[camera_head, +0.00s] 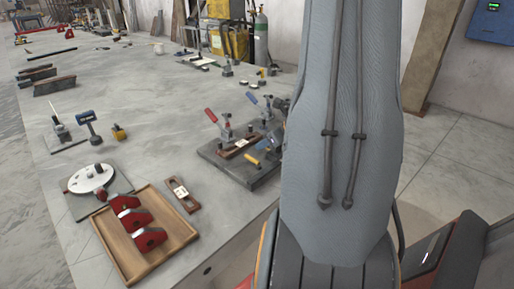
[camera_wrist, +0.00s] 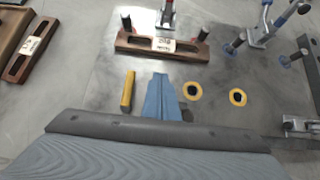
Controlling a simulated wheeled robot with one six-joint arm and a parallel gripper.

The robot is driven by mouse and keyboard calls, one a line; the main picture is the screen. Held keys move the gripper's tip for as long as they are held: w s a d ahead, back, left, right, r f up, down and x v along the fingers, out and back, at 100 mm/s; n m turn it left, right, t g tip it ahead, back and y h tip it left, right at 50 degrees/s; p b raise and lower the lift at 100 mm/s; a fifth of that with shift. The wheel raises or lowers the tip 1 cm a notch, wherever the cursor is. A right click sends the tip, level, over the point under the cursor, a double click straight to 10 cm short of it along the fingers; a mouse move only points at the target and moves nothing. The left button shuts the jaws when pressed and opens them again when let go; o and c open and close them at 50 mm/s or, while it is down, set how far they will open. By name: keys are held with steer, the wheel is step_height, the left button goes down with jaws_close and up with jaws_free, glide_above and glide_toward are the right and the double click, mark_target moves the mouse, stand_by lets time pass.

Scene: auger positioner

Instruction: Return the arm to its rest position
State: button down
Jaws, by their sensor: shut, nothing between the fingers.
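In the wrist view my gripper (camera_wrist: 160,76) shows as two blue fingers pressed together, shut and empty. It is over a grey fixture plate (camera_wrist: 100,98), which also shows in the head view (camera_head: 218,156). A brown labelled bar (camera_wrist: 130,42) lies on the plate ahead of the fingertips, apart from them. A yellow peg (camera_wrist: 128,92) is left of the fingers, and two yellow rings (camera_wrist: 193,91) (camera_wrist: 238,97) are to their right.
Clamps with red (camera_head: 212,115) and blue (camera_head: 252,97) handles rise from the plate. A wooden tray (camera_head: 178,252) with red-and-grey pieces (camera_head: 133,219) and a second brown bar (camera_head: 183,196) lie left of it. The table's (camera_head: 150,90) middle is mostly clear.

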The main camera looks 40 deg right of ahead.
steer(key=v, duration=0.6)
steer(key=shift+s+d+r, duration=0.2)
steer(key=shift+s+d, duration=0.05)
steer(key=shift+s, duration=0.05)
steer(key=shift+a, duration=0.15)
steer(key=a+n+g+y, duration=0.3)
steer(key=a+n+g, duration=0.2)
steer(key=a+n, duration=1.3)
steer(key=s+a+n+g+h, duration=0.1)
steer(key=s+a+n+h, duration=0.1)
steer(key=a+n, duration=0.5)
steer(key=s+a+n+g+h, duration=0.1)
steer(key=s+a+n+g, duration=0.1)
steer(key=s+a+n, duration=0.3)
steer(key=a+n, duration=0.3)
steer(key=n, duration=0.2)
steer(key=shift+r+g+h, duration=0.2)
steer(key=shift+g+h, duration=0.1)
steer(key=shift+h, duration=0.1)
